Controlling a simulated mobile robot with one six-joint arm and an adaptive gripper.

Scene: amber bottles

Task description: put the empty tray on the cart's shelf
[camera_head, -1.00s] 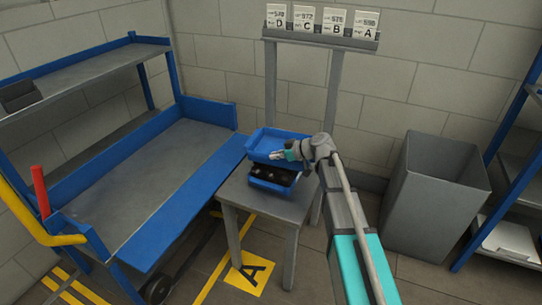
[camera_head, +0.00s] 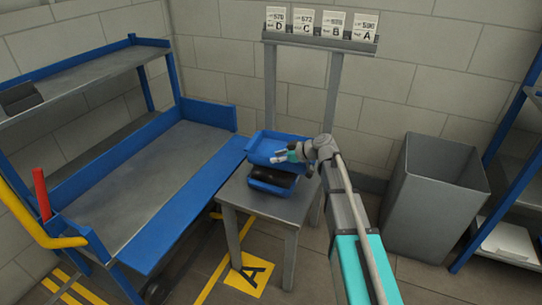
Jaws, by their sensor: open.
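A blue tray (camera_head: 262,146) with no visible contents sits above a second blue tray (camera_head: 270,188) on a small grey table (camera_head: 285,207). Dark contents (camera_head: 276,177) show in the gap between the trays; I cannot make out single bottles. My gripper (camera_head: 279,157) is open at the right side of the upper tray, its fingertips over the tray's edge. Whether they touch it is too small to tell. The cart (camera_head: 165,163) stands at the left, with a grey deck, blue rims and a raised upper shelf (camera_head: 85,75).
A dark object (camera_head: 20,95) lies at the left end of the upper shelf. The cart's deck is bare. A label rack (camera_head: 320,42) stands behind the table. A grey bin (camera_head: 435,195) and a blue-framed rack (camera_head: 500,170) are at the right.

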